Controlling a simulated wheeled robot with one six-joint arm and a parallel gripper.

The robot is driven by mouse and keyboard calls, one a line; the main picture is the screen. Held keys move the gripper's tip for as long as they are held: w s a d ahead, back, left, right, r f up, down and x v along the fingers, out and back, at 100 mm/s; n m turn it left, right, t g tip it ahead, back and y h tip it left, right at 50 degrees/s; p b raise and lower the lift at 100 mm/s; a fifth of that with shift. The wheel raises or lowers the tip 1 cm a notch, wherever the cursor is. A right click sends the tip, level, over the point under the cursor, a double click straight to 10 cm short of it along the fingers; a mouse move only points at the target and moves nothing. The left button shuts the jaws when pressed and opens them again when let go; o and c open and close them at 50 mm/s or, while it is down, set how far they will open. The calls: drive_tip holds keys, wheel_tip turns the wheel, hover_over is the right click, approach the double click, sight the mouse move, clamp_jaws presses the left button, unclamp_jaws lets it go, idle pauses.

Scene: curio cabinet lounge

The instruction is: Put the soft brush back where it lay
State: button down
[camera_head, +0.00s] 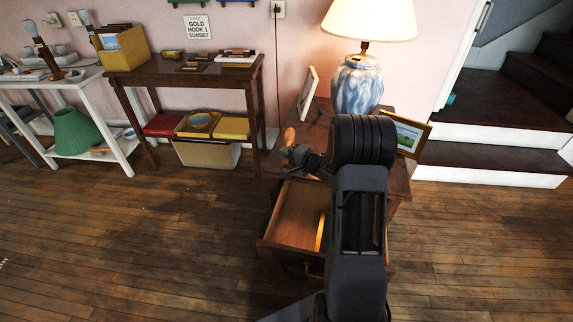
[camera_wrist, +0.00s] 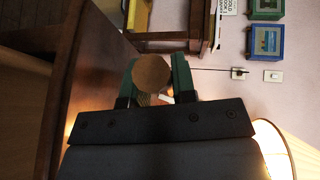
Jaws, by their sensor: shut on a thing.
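My gripper (camera_head: 291,154) is shut on a brown, rounded thing that looks like the soft brush (camera_head: 289,136); its orange-brown end sticks up above the fingers. In the wrist view the round brown end (camera_wrist: 152,71) shows between the green fingers of my gripper (camera_wrist: 155,84), with a pale patch below it that may be bristles. The rest of the brush is hidden. The gripper appears above the left part of the wooden side cabinet (camera_head: 400,180). Below it an open drawer (camera_head: 297,212) shows a yellowish strip (camera_head: 321,232) inside; my arm hides its right part.
A blue-white lamp (camera_head: 358,84), a white-edged frame (camera_head: 307,95) and a landscape picture (camera_head: 410,136) stand on the cabinet. A dark console table (camera_head: 185,75) with small items is at left. White steps (camera_head: 490,135) rise at right. The floor in front is clear.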

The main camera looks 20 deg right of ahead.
drive_tip(key=shift+w+f, duration=0.2)
drive_tip(key=shift+f, duration=0.05)
drive_tip(key=f+b, duration=0.1)
drive_tip(key=f, duration=0.1)
drive_tip(key=f+b, duration=0.1)
drive_tip(key=shift+w+d+f+b, duration=0.1)
drive_tip(key=shift+w+f+b, duration=0.1)
drive_tip(key=shift+f+b, duration=0.15)
drive_tip(key=shift+r, duration=0.15)
drive_tip(key=c, duration=0.9)
unclamp_jaws()
